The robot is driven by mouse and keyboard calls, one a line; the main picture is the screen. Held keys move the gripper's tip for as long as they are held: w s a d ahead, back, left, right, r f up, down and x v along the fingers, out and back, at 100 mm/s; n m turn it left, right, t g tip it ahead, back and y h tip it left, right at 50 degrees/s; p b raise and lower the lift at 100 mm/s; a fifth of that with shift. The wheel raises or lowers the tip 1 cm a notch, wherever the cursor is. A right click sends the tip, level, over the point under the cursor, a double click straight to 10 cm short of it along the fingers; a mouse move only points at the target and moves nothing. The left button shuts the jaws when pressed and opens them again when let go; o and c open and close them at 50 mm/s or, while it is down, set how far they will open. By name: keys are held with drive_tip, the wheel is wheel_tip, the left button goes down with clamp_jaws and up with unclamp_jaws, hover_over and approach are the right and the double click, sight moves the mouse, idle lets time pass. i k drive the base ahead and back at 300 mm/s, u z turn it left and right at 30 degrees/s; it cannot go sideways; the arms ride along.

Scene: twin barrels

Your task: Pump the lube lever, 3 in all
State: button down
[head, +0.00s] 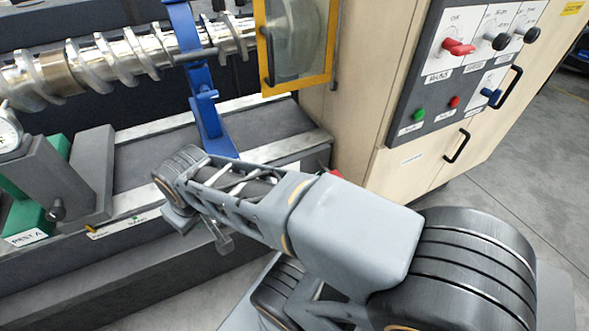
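My arm reaches from the lower right to the left in the head view, in front of the long machine. What seems to be my gripper (221,238) hangs below the wrist end, small and partly hidden by the arm; whether its fingers are open or shut does not show. I cannot pick out the lube lever for certain. A small red part (336,173) shows just behind my arm, mostly hidden.
A spiral metal shaft (120,58) lies along the machine, with a blue upright bracket (207,110) and a yellow-framed guard (297,45). A grey block (62,175) stands left. The control panel (408,97) has red and black knobs. Grey floor (520,170) is open at right.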

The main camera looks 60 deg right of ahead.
sight(336, 172)
drive_tip(key=u, duration=0.8)
drive_tip(key=k, duration=0.6)
drive_tip(key=z, duration=1.5)
